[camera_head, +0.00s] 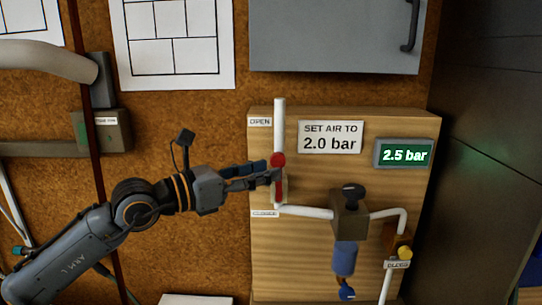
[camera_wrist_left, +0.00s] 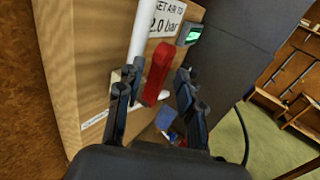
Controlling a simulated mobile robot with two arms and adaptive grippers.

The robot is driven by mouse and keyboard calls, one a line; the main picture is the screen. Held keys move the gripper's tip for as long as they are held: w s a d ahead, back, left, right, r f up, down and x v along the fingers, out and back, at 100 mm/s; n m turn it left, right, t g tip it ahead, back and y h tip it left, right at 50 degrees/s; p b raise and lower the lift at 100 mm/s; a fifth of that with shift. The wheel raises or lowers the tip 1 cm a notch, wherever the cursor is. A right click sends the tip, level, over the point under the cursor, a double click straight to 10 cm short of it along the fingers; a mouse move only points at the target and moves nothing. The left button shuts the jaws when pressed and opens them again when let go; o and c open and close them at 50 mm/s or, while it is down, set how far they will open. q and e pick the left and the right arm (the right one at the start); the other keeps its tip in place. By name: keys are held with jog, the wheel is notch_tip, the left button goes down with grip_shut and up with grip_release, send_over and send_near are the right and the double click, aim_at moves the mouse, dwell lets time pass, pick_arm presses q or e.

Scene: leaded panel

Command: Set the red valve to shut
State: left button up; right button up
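The red valve (camera_head: 278,160) sits on the white vertical pipe on the wooden panel, between an OPEN label (camera_head: 260,122) above and a CLOSED label (camera_head: 265,213) below. Its red handle looks roughly upright, in line with the pipe; my gripper hides part of it. My left gripper (camera_head: 272,172) reaches in from the left, right at the handle. In the left wrist view the red handle (camera_wrist_left: 157,72) stands between the two spread fingers of my left gripper (camera_wrist_left: 152,90), with gaps visible on both sides. My right gripper is not in view.
The panel (camera_head: 290,265) also carries a SET AIR TO 2.0 bar sign (camera_head: 330,137), a display (camera_head: 404,154) reading 2.5 bar, a regulator with black knob (camera_head: 353,192) and blue bowl, and a yellow knob (camera_head: 405,253). A grey cabinet (camera_head: 335,35) hangs above.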

pick_arm(q)
jog(key=shift+p+x, duration=0.4)
jog(key=shift+x, duration=0.95)
grip_shut()
